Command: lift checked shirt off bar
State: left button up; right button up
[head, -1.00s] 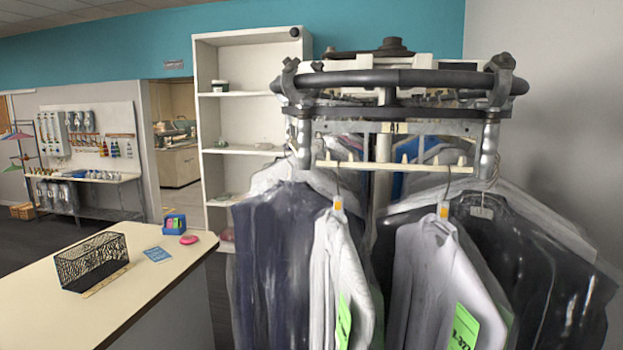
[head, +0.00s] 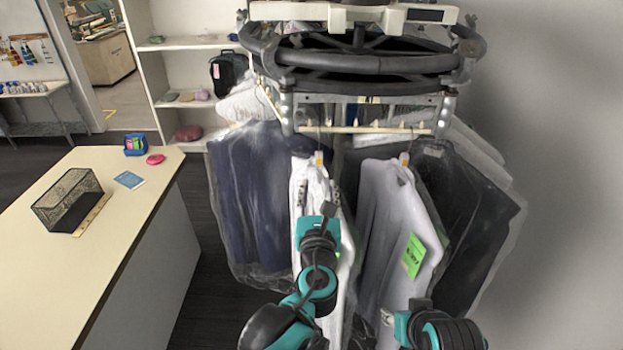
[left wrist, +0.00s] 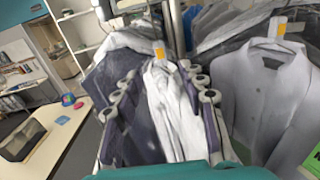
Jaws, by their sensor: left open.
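Garments in clear covers hang from the rail (head: 365,130). A white shirt (head: 305,185) hangs in the middle of the front row; I cannot make out a clear check pattern on any garment. My left gripper (head: 328,210) is in front of this shirt, its fingers mostly hidden in the head view. In the left wrist view, my left gripper (left wrist: 163,82) is open, with the white shirt (left wrist: 172,115) showing between its fingers; contact is unclear. Part of my right arm shows at the bottom right of the head view; its fingers cannot be made out.
A pale grey shirt (head: 385,215) with a green tag hangs close on the right, a dark garment (head: 255,190) on the left. A counter (head: 120,240) with a black mesh basket (head: 68,200) stands at left. A wall closes the right side.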

aim_at(319, 151)
pick_arm(q)
jog(key=shift+w+f+b, duration=0.1)
jog(key=shift+w+b, duration=1.05)
jog(key=shift+w, duration=5.45)
grip_shut()
jog(key=shift+r, duration=0.25)
jog(key=shift+r+p, duration=1.15)
jog(key=shift+r, duration=0.35)
